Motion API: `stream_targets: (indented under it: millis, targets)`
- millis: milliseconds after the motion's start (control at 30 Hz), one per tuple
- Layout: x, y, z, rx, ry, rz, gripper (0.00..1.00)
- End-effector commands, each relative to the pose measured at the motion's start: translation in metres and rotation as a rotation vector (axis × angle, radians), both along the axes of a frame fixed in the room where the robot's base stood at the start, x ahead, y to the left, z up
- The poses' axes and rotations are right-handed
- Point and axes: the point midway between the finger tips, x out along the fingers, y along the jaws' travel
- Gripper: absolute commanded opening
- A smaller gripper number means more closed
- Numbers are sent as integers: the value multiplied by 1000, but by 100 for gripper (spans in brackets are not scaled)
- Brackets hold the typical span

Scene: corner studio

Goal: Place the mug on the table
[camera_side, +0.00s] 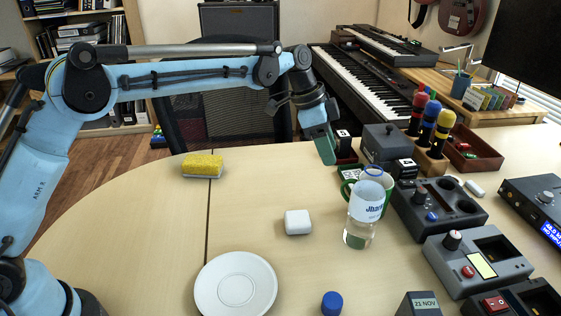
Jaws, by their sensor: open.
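A white mug with green parts (386,186) is at the right of the table, mostly hidden behind a clear bottle (366,212). A green handle (346,189) shows to the bottle's left. The mug's base is hidden, so I cannot tell what it rests on. My gripper (327,152) is open, tilted downward, above and to the left of the mug. It appears apart from the mug, and I see nothing held in it. The table (140,240) is pale wood.
A white saucer (236,284), a small white case (298,222), a blue cap (331,303) and a yellow sponge (203,165) lie on the table. Grey devices (478,262) and a rack of coloured pegs (430,160) crowd the right. The left and middle are mostly clear.

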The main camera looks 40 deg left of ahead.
Motion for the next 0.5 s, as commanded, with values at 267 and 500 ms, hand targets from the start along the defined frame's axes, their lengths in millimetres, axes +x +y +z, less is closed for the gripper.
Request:
stream_targets:
  millis: [267,500]
  targets:
    - [9,-15,-22,-4,5,-74,49]
    - [15,-28,-59,-4,5,-72,49]
